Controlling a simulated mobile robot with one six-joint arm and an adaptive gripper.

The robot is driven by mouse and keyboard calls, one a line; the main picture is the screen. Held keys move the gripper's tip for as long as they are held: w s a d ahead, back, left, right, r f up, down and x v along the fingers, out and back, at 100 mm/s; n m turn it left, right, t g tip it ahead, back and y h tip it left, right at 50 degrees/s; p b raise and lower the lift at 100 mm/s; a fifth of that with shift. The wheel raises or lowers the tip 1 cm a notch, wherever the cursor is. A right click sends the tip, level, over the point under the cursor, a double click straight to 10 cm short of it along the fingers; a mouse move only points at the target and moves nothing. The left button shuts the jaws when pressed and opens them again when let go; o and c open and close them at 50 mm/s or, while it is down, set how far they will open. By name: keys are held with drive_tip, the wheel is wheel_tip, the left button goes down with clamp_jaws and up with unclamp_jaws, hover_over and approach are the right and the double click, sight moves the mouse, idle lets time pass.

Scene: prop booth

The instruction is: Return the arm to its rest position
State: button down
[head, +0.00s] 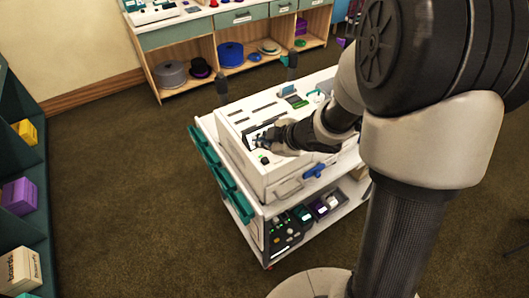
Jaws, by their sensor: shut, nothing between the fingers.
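My arm reaches from the right side of the head view down to a white cart. My gripper (256,141) is at the arm's end, over the front left part of a white box-like unit (285,184) on the cart's top. Its fingers are shut with nothing held. They are small and dark here, and I cannot tell whether they touch the unit's top. My arm hides part of the unit's right side.
The white cart (290,207) has teal bins (218,172) along its left side and dark devices (285,236) on its lower shelf. A blue clamp-like item (314,171) is at the unit's front. Shelving (150,72) stands behind, a teal rack (42,150) at left. Brown floor between is clear.

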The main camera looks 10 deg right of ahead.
drive_tip(key=shift+r, duration=0.5)
drive_tip(key=shift+w+d+r, duration=0.1)
drive_tip(key=shift+d+r, duration=0.05)
drive_tip(key=shift+d, duration=0.1)
drive_tip(key=s+d+r+m+h+b, duration=0.3)
drive_tip(key=s+d+r+m+h, duration=0.4)
drive_tip(key=s+d+r+m, duration=0.15)
drive_tip(key=s+a+m+g+y+b, duration=0.1)
drive_tip(key=s+a+m, duration=0.2)
drive_tip(key=s, duration=0.6)
drive_tip(key=s+a+f+m+g+y+b, duration=0.1)
drive_tip(key=s+a, duration=0.4)
drive_tip(key=s, duration=0.5)
drive_tip(key=shift+a+m+g+b, duration=0.15)
drive_tip(key=shift+m+g+b, duration=0.5)
drive_tip(key=shift+m, duration=0.6)
